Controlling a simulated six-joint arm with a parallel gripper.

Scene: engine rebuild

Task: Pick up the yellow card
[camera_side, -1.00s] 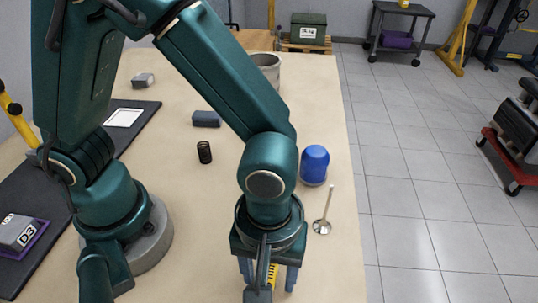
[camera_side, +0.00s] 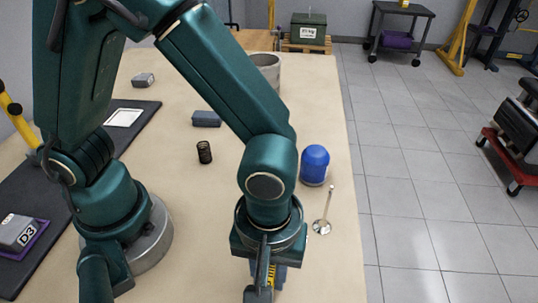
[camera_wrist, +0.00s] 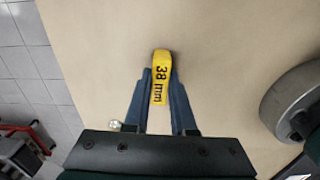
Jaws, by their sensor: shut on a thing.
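The yellow card (camera_wrist: 160,78) is marked "38 mm" in black and sits between the fingers of my gripper (camera_wrist: 160,88) in the wrist view. The fingers are shut on it from both sides, and its far end sticks out past the fingertips. In the side view, my gripper (camera_side: 268,275) is low over the near end of the table, and a strip of the yellow card (camera_side: 271,273) shows between the fingers. Whether the card touches the table is hard to tell.
A blue cylinder (camera_side: 314,165) and a metal valve (camera_side: 323,220) stand to the right near the table edge. A black spring (camera_side: 204,152) and a dark blue-grey block (camera_side: 207,119) are farther back. The tan table (camera_wrist: 230,30) around the card is clear.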

